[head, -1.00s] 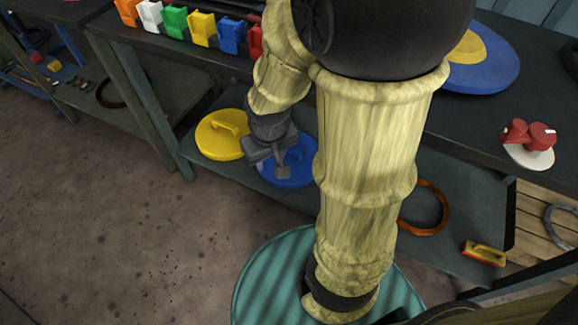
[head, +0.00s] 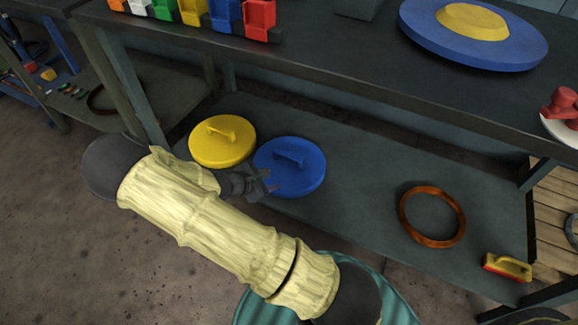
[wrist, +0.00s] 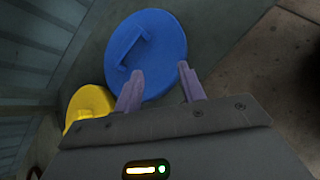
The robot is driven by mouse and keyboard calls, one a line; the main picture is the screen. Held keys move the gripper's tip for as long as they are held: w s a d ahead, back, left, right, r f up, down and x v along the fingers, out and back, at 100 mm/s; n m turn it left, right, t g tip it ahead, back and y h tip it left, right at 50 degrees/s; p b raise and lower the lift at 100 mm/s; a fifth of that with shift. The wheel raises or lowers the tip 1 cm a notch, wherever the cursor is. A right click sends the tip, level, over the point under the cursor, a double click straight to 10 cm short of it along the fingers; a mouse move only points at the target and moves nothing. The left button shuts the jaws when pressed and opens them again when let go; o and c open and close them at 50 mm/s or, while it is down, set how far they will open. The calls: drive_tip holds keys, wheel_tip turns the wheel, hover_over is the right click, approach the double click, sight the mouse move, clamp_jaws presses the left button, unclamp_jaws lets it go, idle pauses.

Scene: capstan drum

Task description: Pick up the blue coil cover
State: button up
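The blue coil cover (head: 296,178) is a round disc with a raised handle on top. It lies flat on the lower shelf (head: 360,215), just right of the yellow cover (head: 222,152). My gripper (head: 268,182) is at the left front edge of the blue cover. In the wrist view the blue cover (wrist: 160,50) lies ahead of my fingers, with its handle to the left. My gripper (wrist: 158,85) is open, its two purple fingers apart with nothing between them. I cannot tell whether a fingertip touches the cover.
The yellow cover also shows in the wrist view (wrist: 88,102). An orange-brown ring (head: 432,241) and a red-yellow handled block (head: 507,266) lie further right on the shelf. The upper bench (head: 330,55) overhangs behind, carrying colored holders (head: 224,14) and a blue-yellow disc (head: 472,50).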

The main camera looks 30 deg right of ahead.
drive_tip(key=w+a+f+n+t+h+b, duration=0.1)
drive_tip(key=w+a+f+n+t, duration=0.2)
drive_tip(key=n, duration=0.5)
drive_tip(key=w+f+t, duration=0.1)
drive_tip(key=w+t, duration=0.1)
drive_tip(key=w, duration=0.1)
drive_tip(key=shift+w+a+f, duration=0.2)
drive_tip(key=shift+w+a, duration=0.1)
drive_tip(key=shift+a, duration=0.05)
drive_tip(key=shift+b, duration=0.3)
drive_tip(key=b, duration=0.7)
approach(275, 155)
drive_tip(key=x, duration=0.3)
drive_tip(key=shift+w+d+f, duration=0.1)
drive_tip(key=shift+d+f, duration=0.1)
drive_tip(key=shift+f, duration=0.15)
drive_tip(key=shift+w+d, duration=0.2)
drive_tip(key=shift+d, duration=0.1)
